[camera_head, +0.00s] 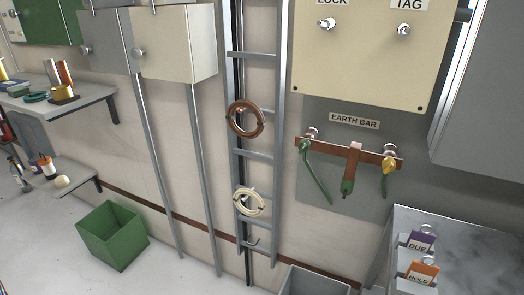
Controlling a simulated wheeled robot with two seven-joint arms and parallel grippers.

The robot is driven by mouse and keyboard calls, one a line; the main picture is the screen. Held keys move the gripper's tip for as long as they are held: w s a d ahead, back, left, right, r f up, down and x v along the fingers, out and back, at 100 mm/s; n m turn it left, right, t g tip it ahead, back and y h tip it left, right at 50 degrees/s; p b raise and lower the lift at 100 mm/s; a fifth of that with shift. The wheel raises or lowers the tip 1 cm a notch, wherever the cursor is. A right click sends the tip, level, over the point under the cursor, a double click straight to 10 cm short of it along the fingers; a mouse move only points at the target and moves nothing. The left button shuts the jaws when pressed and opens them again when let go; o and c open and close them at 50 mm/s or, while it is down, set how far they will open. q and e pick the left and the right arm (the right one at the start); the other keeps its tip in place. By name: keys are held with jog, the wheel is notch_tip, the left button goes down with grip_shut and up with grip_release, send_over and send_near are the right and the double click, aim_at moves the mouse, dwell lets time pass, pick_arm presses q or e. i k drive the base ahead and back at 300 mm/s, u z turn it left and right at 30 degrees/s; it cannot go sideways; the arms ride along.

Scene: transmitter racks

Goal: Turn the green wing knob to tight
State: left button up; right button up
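A copper-brown earth bar (330,149) is fixed to the grey wall panel under the EARTH BAR label (353,121). A small green piece (304,145), which looks like the green wing knob, sits at the bar's left end by a pale metal stud. A green cable (318,178) hangs from there down to the right. A yellow piece (387,170) sits at the right end. A brown strap with a green end (347,187) hangs from the middle. The knob's exact angle is too small to tell. Neither of my grippers is in view.
A cream LOCK/TAG board (365,60) is above the bar. A metal ladder rack (284,140) with coiled cables stands left of it. A grey cabinet (490,100) juts out at right. A grey bench (460,250) with DUE and HOLD tags is below right.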

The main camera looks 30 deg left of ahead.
aim_at(303, 146)
jog(key=u, duration=2.35)
jog(key=i, duration=1.85)
jog(key=z, duration=1.45)
